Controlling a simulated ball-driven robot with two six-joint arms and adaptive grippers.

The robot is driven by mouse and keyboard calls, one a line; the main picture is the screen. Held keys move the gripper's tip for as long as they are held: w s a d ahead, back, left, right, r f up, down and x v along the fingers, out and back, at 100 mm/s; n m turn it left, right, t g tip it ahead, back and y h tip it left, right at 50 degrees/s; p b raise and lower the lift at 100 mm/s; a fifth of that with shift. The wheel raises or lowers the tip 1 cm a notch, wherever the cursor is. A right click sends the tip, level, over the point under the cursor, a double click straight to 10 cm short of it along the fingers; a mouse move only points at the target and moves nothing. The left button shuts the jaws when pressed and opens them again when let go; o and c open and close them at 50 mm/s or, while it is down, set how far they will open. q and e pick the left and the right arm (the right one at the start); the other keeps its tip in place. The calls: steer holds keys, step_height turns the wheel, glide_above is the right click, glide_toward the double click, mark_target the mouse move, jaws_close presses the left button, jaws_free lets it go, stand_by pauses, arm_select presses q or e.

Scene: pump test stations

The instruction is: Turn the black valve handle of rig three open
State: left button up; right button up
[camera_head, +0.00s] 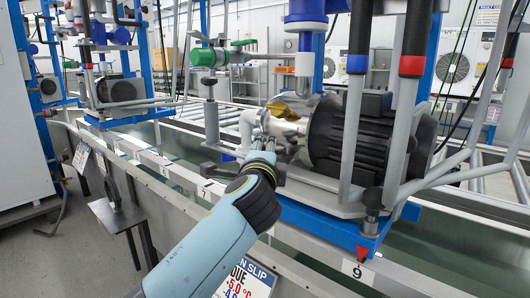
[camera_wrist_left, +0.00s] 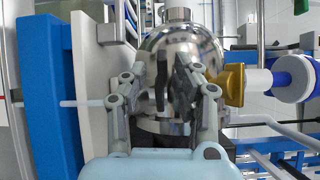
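My left gripper (camera_head: 262,142) reaches in from below in the head view, beside the silvery pump body and black motor (camera_head: 350,140) of the near rig. In the left wrist view its fingers (camera_wrist_left: 163,75) are apart in front of a shiny rounded metal body (camera_wrist_left: 180,45). A dark upright shape stands between the fingers; I cannot tell whether it is a handle or a reflection. A black bar (camera_head: 222,173) lies left of the gripper in the head view; I cannot tell if it is the valve handle. No label reading three is legible. My right gripper is out of view.
A brass-coloured part (camera_wrist_left: 232,85) sits close right of the fingers in the left wrist view. Grey frame tubes (camera_head: 355,80) rise at the right of the head view. A plate marked 9 (camera_head: 357,270) is on the front rail. The left aisle floor is mostly clear.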

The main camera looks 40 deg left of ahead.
arm_select(q)
steer(key=shift+s+d, duration=0.1)
steer(key=shift+s, duration=0.05)
steer(key=v, duration=0.7)
steer(key=shift+s, duration=0.1)
stand_by(1.2)
